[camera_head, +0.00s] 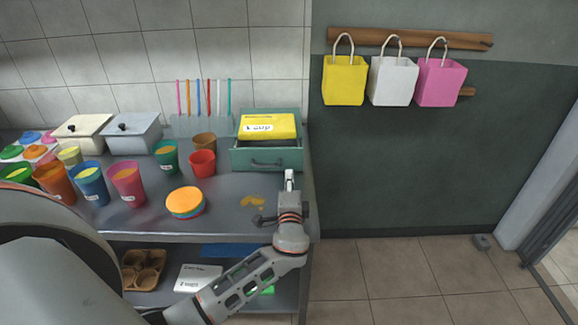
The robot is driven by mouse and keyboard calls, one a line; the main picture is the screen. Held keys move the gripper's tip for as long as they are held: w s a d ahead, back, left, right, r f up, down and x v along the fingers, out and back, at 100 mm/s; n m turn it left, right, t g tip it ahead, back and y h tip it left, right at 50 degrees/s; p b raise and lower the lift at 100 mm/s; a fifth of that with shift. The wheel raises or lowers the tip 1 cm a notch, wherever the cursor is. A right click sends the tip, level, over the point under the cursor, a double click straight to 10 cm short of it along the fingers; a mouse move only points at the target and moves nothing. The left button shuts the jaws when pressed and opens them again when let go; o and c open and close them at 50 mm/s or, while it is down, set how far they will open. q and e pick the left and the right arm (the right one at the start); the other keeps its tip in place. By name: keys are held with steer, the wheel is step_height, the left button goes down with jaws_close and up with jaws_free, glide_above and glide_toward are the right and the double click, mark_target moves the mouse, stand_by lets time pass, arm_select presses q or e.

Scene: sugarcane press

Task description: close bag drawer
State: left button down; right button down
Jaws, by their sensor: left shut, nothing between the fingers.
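The bag drawer is a green box-like unit (269,120) at the right end of the grey counter, against the tiled wall. Its drawer front (267,160) has a dark handle and stands out toward me, so the drawer is open. A yellow bag packet with a white label (266,127) shows in the top of the unit. My left gripper (289,178) is shut and empty, just in front of the right part of the drawer front. I cannot tell whether it touches it. My left arm reaches in from below. My right gripper is not in view.
Several filled cups, including a red cup (202,163) and a pink cup (127,182), stand left of the drawer on the counter (226,215). Stacked round lids (185,202) lie near the front. Yellow, white and pink bags (392,82) hang on the right wall.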

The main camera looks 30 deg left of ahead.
mark_target(289, 162)
arm_select(q)
steer(key=x, duration=0.5)
steer(key=shift+w+a, duration=0.1)
steer(key=shift+w, duration=0.25)
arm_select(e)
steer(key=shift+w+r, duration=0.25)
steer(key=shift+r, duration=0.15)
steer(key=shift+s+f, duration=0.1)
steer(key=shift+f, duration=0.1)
